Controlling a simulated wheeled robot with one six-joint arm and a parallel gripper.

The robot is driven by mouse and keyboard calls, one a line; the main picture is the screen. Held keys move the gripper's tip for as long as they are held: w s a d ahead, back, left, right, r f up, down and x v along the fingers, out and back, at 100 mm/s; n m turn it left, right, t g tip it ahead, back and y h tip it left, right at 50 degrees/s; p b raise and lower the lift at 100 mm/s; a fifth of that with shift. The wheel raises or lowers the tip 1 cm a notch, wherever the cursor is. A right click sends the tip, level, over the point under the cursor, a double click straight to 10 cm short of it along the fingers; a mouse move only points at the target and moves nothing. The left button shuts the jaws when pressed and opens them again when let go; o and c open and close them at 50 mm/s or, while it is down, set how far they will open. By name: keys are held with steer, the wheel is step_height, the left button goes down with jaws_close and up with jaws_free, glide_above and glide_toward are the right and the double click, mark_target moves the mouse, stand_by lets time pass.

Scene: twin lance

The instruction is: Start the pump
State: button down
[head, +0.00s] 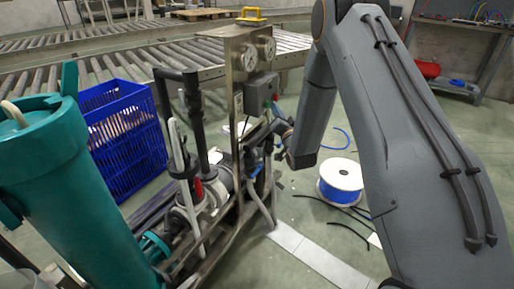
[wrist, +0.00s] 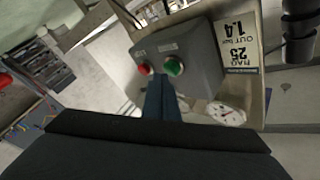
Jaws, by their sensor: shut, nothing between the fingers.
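The pump's grey control box (wrist: 196,72) fills the middle of the wrist view. It carries a red button (wrist: 145,69) and a green button (wrist: 174,66). My gripper (wrist: 160,82) is shut and empty, its fingertips appearing just below and between the two buttons. I cannot tell whether they touch the box. In the head view the control box (head: 262,92) sits on a steel panel (head: 238,75) with gauges, and my arm hides part of the area around my gripper (head: 268,132). The pump (head: 222,180) stands low on the skid, beside a teal cylinder (head: 70,180).
A blue crate (head: 125,140) stands behind the pump skid. Roller conveyors (head: 120,60) run across the back. A cable spool (head: 340,180) and loose black cables lie on the floor to the right. A gauge (wrist: 227,113) is close to my fingers in the wrist view.

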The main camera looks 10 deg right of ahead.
steer(key=shift+a, duration=0.1)
stand_by(0.3)
steer(key=shift+w+a, duration=0.3)
steer(key=shift+s+d, duration=0.3)
steer(key=shift+d, duration=0.05)
stand_by(0.4)
steer(key=shift+d, duration=0.1)
steer(key=s+d, duration=0.1)
steer(key=s+d+p, duration=0.1)
steer(key=d, duration=0.1)
steer(key=s+d, duration=0.1)
steer(key=shift+s+d+p, duration=0.25)
steer(key=shift+d+p, duration=0.1)
steer(key=shift+p, duration=0.05)
stand_by(0.8)
